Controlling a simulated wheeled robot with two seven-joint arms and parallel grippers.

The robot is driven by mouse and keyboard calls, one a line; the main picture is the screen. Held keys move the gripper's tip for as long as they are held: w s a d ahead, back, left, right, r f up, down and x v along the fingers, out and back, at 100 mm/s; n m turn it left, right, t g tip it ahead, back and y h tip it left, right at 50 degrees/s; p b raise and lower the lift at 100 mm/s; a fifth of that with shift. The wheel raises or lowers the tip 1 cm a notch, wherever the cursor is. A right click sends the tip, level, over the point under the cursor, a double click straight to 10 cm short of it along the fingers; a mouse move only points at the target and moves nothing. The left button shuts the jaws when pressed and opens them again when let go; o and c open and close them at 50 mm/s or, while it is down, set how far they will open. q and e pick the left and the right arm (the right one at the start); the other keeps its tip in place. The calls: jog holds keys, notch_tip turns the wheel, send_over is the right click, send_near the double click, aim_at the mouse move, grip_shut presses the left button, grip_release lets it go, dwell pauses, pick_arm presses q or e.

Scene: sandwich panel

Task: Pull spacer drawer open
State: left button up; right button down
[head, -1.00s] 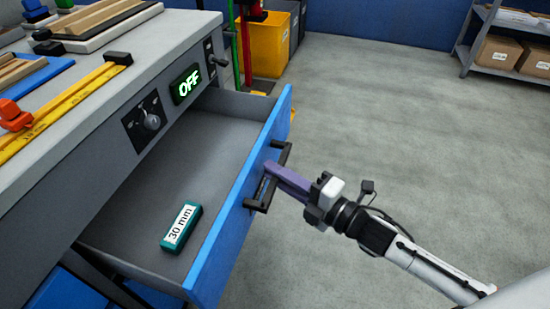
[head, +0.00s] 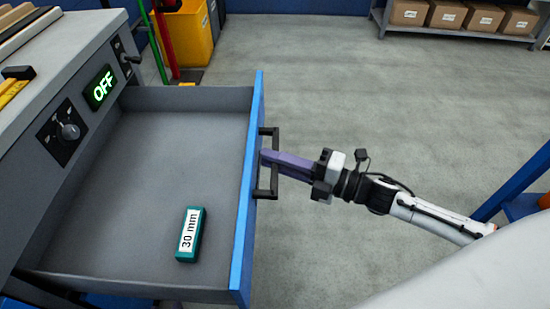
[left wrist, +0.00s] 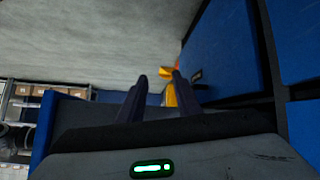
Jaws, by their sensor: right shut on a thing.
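The spacer drawer (head: 150,155) stands pulled out from the bench, with a grey inside and a blue front panel (head: 249,190). A teal spacer block (head: 189,235) labelled "30 mm" lies in it, towards the near end. My right gripper (head: 265,157), with purple fingers, is shut on the black drawer handle (head: 273,178) on the outside of the front; the fingertips are partly hidden at the bar. My left gripper (left wrist: 159,77) shows only in the left wrist view, its two dark fingers apart with nothing between them.
The grey bench panel carries a knob (head: 69,131) and a green "OFF" display (head: 100,88). A yellow bin (head: 184,35) stands beyond the drawer. A shelf with cardboard boxes (head: 445,14) is at the back.

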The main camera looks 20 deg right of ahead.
jog(key=shift+w+d, duration=0.1)
pick_arm(q)
jog(key=shift+f, duration=0.1)
pick_arm(e)
jog(key=c, duration=1.8)
grip_release()
jog(key=shift+o, duration=0.2)
pick_arm(q)
jog(key=shift+w+a+r+p, duration=0.1)
jog(key=shift+r+p, duration=0.2)
jog(key=shift+p, duration=0.55)
pick_arm(e)
jog(key=v, duration=1)
